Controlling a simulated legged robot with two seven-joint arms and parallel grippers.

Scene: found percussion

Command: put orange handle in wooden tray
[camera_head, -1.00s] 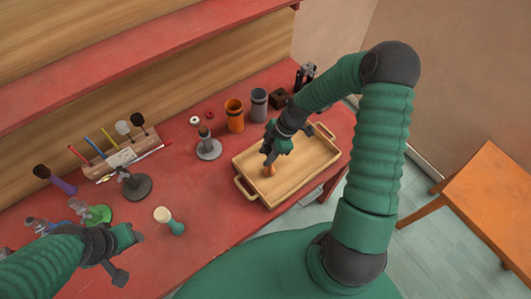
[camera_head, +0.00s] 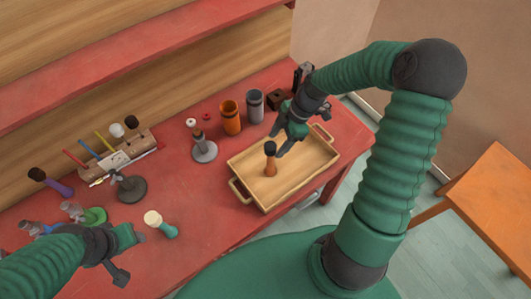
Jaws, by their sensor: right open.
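The tray has a handle at each end and sits on the red table. My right gripper (camera_head: 281,149) is open above the tray, just up and right of the orange handle, apart from it as far as I can see. My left gripper (camera_head: 131,255) is at the lower left over the table's near side.
An orange cup (camera_head: 231,118) and a grey cup (camera_head: 255,106) stand behind the tray. A grey stand (camera_head: 204,149) is left of it. A wooden block (camera_head: 117,150) holds several thin tools.

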